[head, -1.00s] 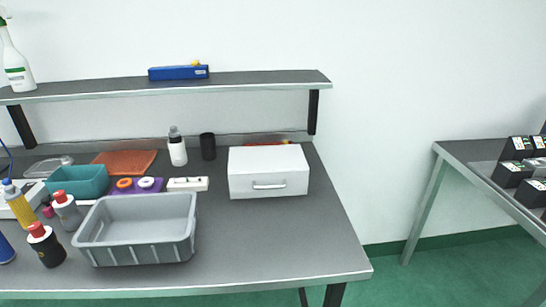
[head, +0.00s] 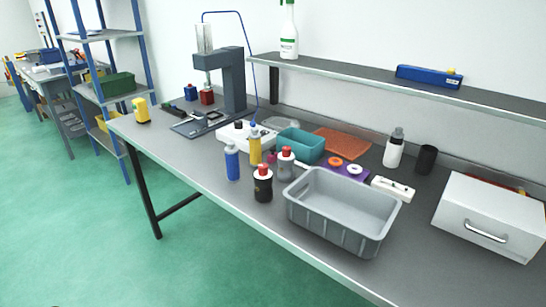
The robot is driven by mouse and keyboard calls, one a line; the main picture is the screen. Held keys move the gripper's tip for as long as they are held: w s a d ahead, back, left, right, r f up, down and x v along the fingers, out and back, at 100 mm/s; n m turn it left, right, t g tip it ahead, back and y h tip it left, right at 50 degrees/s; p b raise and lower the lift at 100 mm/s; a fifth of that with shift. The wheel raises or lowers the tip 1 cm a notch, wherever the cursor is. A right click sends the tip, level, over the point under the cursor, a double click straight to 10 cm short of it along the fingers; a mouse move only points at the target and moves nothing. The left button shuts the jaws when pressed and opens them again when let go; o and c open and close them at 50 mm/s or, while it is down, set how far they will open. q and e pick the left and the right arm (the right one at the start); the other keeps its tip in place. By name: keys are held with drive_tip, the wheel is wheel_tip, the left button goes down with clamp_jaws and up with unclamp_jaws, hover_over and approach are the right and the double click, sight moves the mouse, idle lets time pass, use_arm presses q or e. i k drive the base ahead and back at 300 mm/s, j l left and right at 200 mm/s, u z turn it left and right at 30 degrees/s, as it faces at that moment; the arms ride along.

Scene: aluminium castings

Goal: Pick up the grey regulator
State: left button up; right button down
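A grey cylinder with a red cap (head: 286,165) stands upright on the workbench, behind the left end of the grey crate. It is the closest match to a grey regulator, but I cannot tell for sure what it is. Neither of my grippers is in view.
The grey crate (head: 326,228) looks empty on the bench (head: 190,154). A teal bin (head: 301,146), a white drawer box (head: 490,217) and a dark press (head: 233,80) stand around. A shelf (head: 380,83) runs above the back. Green floor at left is clear.

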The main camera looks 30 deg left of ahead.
sight(286, 171)
drive_tip(key=u, duration=0.9)
